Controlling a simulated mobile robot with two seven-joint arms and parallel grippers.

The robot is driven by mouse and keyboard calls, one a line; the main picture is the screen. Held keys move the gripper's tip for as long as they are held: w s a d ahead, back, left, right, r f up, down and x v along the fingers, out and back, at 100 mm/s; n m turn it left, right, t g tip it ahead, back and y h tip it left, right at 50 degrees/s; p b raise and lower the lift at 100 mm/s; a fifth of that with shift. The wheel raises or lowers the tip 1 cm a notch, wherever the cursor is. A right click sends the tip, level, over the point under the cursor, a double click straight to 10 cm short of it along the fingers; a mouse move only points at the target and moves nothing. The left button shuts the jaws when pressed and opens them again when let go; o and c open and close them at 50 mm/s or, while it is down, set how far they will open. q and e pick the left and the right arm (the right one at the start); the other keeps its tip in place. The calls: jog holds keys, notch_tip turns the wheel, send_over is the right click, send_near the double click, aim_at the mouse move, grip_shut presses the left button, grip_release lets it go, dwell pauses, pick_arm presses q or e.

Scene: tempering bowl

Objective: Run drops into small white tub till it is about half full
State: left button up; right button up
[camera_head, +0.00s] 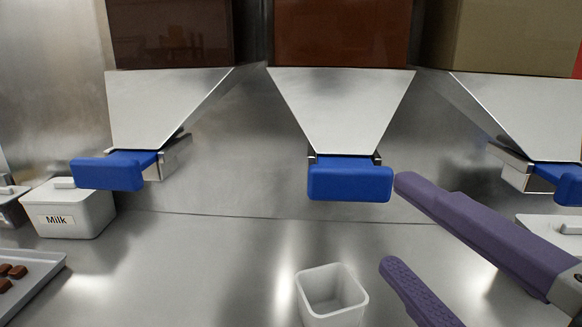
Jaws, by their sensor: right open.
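A small white tub (335,318) stands on the steel counter at the bottom middle, open at the top. I see no drops inside, though its floor shows only partly. Above and behind it is the middle dispenser's steel funnel (341,108), with a blue handle (350,184) at its outlet. My right gripper (396,222) has purple fingers, spread apart and empty. Its upper fingertip is close to the right end of the middle blue handle; whether they touch I cannot tell. Its lower fingertip is right of the tub and above it in the picture. My left gripper is out of view.
Funnels with blue handles hang at left (107,174) and right (568,190). The bins above hold dark brown, reddish-brown and tan contents. A lidded tub labelled "Milk" (85,220) and a tray of brown pieces (45,285) are at left. The counter between them and the tub is clear.

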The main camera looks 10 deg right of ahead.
aim_at(354, 188)
jog(key=w+p, duration=0.1)
jog(key=w, duration=0.1)
jog(key=w+p, duration=0.1)
jog(key=w, duration=0.2)
jog(key=w+a+p, duration=0.1)
jog(key=w, duration=0.2)
jog(key=shift+r, duration=0.15)
jog(key=shift+w+p, duration=0.35)
jog(key=shift+w, duration=0.35)
jog(key=shift+c, duration=0.4)
jog(key=c, duration=0.7)
grip_shut()
